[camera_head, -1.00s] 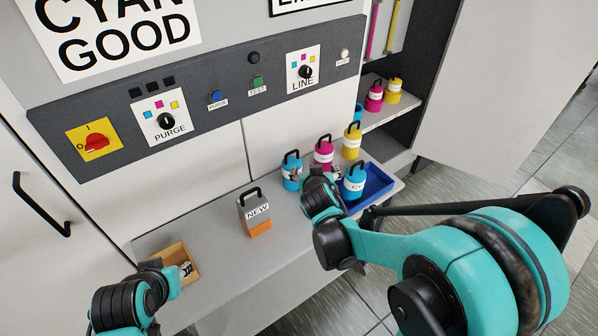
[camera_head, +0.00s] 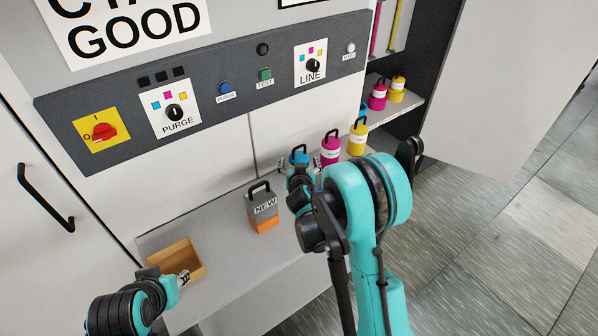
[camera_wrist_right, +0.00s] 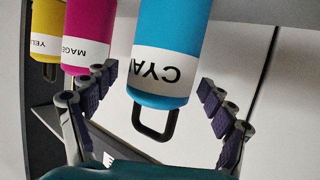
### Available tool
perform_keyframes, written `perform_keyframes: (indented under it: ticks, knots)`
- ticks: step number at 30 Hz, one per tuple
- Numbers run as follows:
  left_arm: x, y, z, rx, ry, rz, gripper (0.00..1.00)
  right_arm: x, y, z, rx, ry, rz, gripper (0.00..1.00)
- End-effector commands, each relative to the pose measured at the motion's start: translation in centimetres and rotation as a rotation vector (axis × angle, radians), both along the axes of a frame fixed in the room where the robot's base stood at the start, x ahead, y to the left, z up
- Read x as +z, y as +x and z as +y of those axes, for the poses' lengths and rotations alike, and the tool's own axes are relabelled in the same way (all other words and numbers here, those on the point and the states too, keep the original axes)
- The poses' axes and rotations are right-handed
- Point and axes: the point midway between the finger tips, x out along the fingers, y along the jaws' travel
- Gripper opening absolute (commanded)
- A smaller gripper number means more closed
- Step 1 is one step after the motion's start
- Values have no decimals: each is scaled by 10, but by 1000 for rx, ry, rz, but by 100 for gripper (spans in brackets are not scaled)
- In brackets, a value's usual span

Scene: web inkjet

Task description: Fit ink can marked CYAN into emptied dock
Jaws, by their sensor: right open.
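A cyan can (camera_head: 299,157) with a black handle stands on the counter beside the magenta can. In the right wrist view the cyan can (camera_wrist_right: 172,35) appears upside down, its label partly reading CYA. My right gripper (camera_head: 300,166) is open, with its fingers on either side of the cyan can; I cannot tell whether they touch it. Part of another cyan thing (camera_head: 364,108) shows at the cabinet shelf, mostly hidden by the cabinet edge. I cannot make out an emptied dock. My left gripper (camera_head: 184,277) is over the wooden tray's near edge; its opening is unclear.
A magenta can (camera_head: 331,148) and a yellow can (camera_head: 357,138) stand close to the right. A grey and orange NEW can (camera_head: 263,210) stands left, and a wooden tray (camera_head: 178,256) farther left. The cabinet shelf (camera_head: 384,114) holds magenta and yellow cans. My arm hides the blue tray.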

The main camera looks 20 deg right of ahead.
Motion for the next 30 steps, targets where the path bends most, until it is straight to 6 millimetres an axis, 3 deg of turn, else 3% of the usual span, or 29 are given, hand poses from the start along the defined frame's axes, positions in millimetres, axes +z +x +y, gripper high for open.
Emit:
perform_keyframes:
  ticks: [9, 18, 26, 30]
  knots:
    - [-2, 0, 0, 0, 0, 0, 32, -2, 8, -2, 0, 0, 0, 83]
    - [-2, 0, 0, 0, 0, 0, 32, -2, 7, -2, 0, 0, 0, 11]
    - [0, 0, 0, 0, 0, 0, 32, 2, 7, -2, 1, 0, 0, 11]
    - [9, 0, 0, 0, 0, 0, 32, 22, 7, -2, 1, -1, -1, 11]
